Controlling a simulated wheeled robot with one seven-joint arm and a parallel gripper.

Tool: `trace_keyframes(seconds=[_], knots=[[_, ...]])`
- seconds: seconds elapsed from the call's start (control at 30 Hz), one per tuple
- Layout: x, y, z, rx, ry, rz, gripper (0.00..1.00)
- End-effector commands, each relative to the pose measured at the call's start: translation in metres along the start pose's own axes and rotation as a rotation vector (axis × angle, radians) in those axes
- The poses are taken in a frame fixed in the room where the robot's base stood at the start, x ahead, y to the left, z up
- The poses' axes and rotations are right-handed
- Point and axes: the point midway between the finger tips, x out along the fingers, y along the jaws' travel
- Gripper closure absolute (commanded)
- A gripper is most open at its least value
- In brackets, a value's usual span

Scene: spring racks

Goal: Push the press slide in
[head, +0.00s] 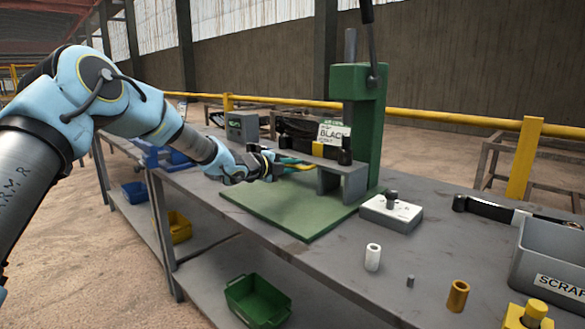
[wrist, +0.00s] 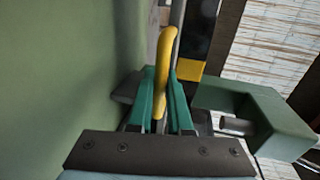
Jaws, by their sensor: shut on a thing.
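The green press (head: 358,110) stands on a green base plate (head: 285,212) on the workbench. A grey block-like part (head: 352,183), which looks like the slide area, sits at the front of its column. My gripper (head: 285,162) reaches in from the left at that part. Its teal fingers are shut on a yellow handle (head: 303,167). The handle also shows in the wrist view (wrist: 165,55), standing between the two fingers. How far the slide sticks out is hard to tell, as my gripper and the handle partly cover it.
Right of the press are a white block with a grey pin (head: 390,213), a white sleeve (head: 373,257), a brass sleeve (head: 458,296) and a grey scrap bin (head: 555,262). A sign reading BLACK (head: 333,133) stands behind. The base plate's front is clear.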

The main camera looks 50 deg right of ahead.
Motion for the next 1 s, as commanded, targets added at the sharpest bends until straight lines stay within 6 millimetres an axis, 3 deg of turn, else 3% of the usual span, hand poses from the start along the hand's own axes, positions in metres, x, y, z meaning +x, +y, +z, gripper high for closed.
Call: trace_keyframes(seconds=[0.17,0.2,0.43,0.77,1.0], knots=[[0.001,-0.004,-0.001,0.000,0.001,-0.007,1.00],[0.002,-0.004,-0.001,0.000,0.001,-0.007,0.80],[0.001,-0.003,-0.001,0.000,0.001,-0.005,0.54],[-0.004,-0.002,0.000,0.001,0.000,-0.003,0.54],[-0.042,0.000,0.001,0.003,-0.002,-0.003,0.54]])
